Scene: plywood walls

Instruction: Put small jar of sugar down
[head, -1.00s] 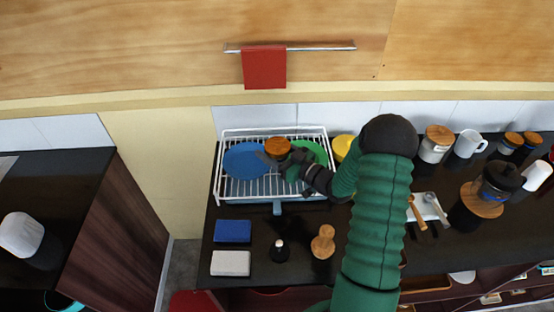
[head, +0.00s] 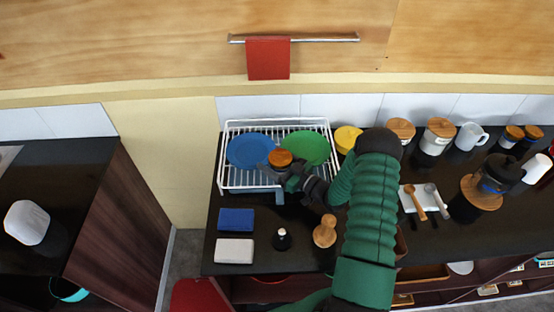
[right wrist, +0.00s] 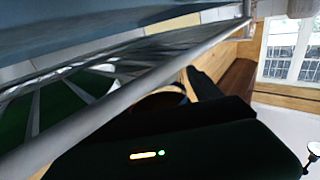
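The small jar of sugar (head: 280,158) shows its round wooden lid in the head view, over the front part of the white wire dish rack. My right gripper (head: 289,171) reaches in from the right and appears shut on the jar. The jar's body is mostly hidden by the dark fingers and the rack. I cannot tell whether the jar touches the rack. In the right wrist view, rack bars pass close in front of my dark gripper (right wrist: 185,95), and the grip itself is unclear. My left gripper is not in view.
The dish rack (head: 222,165) holds a blue plate (head: 247,149) and a green plate (head: 309,146). A blue block (head: 236,219), white block (head: 234,250), small bottle (head: 281,240) and wooden-handled item (head: 324,232) stand in front.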

